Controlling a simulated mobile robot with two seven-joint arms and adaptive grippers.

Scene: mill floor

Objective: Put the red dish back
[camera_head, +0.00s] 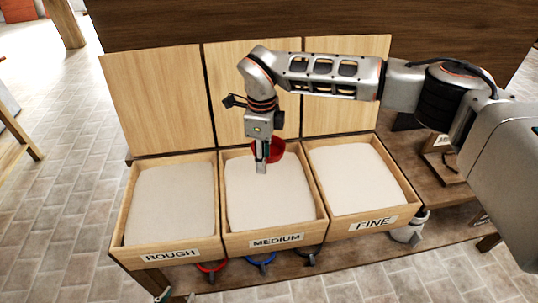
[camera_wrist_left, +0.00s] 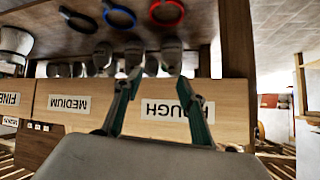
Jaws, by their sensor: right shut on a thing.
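The red dish (camera_head: 276,150) is held over the back of the middle box (camera_head: 273,241), labelled MEDIUM. My right gripper (camera_head: 262,168) is shut on the dish's rim, and its fingers hide part of the dish. The dish appears tilted; whether it touches the pale fill is unclear. My left gripper (camera_wrist_left: 158,82) is open and empty in the left wrist view, low in front of the ROUGH box (camera_wrist_left: 220,123). In the head view only small parts that look like its fingertips show at the bottom edge.
The FINE box (camera_head: 372,223) stands right of the MEDIUM box, with wooden lids (camera_head: 155,100) upright behind. Red (camera_head: 212,267), blue (camera_head: 262,261) and dark rings (camera_head: 311,252) show below the front. A small labelled wooden stand (camera_head: 440,165) is at right.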

